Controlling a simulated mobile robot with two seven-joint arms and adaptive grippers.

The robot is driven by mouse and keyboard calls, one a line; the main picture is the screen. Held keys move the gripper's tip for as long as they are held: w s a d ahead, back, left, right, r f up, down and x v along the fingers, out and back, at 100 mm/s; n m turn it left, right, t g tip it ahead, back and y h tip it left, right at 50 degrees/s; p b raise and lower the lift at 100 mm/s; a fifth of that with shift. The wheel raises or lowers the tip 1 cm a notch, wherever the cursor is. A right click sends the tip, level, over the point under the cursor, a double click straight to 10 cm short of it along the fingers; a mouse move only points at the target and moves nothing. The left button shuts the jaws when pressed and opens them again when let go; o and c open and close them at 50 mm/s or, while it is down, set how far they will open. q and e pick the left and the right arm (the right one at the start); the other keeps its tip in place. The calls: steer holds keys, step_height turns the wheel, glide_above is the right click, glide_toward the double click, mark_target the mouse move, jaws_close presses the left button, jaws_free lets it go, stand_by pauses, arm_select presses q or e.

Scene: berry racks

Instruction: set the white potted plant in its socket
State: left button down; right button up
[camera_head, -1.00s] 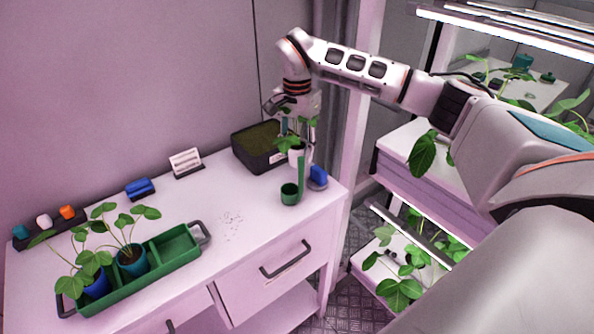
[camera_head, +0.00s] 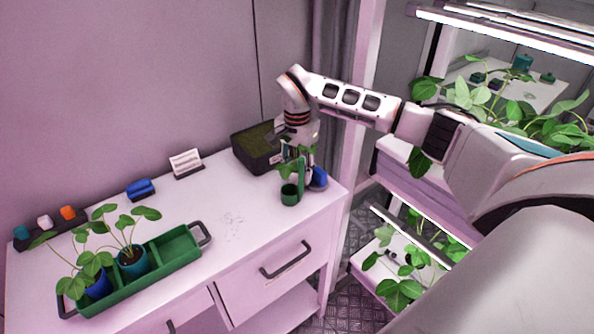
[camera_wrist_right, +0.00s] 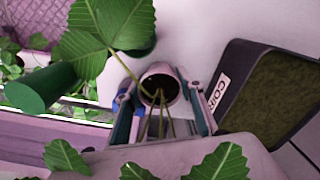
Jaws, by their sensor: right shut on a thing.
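The white pot (camera_wrist_right: 152,84) with its green plant is between the two fingers of my right gripper (camera_wrist_right: 160,100) in the right wrist view. The gripper is shut on the pot. In the head view the right gripper (camera_head: 300,160) is low over the back right of the white table, and the plant's leaves (camera_head: 291,167) show there. The pot is mostly hidden in that view, and whether it touches the table cannot be told. My left gripper is out of view.
A dark coir box (camera_head: 250,155) stands behind. A sign (camera_head: 186,162) and a blue block (camera_head: 140,189) lie near the wall. The table's middle is clear.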

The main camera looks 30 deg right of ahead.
steer(key=o, duration=1.3)
steer(key=shift+c, duration=0.2)
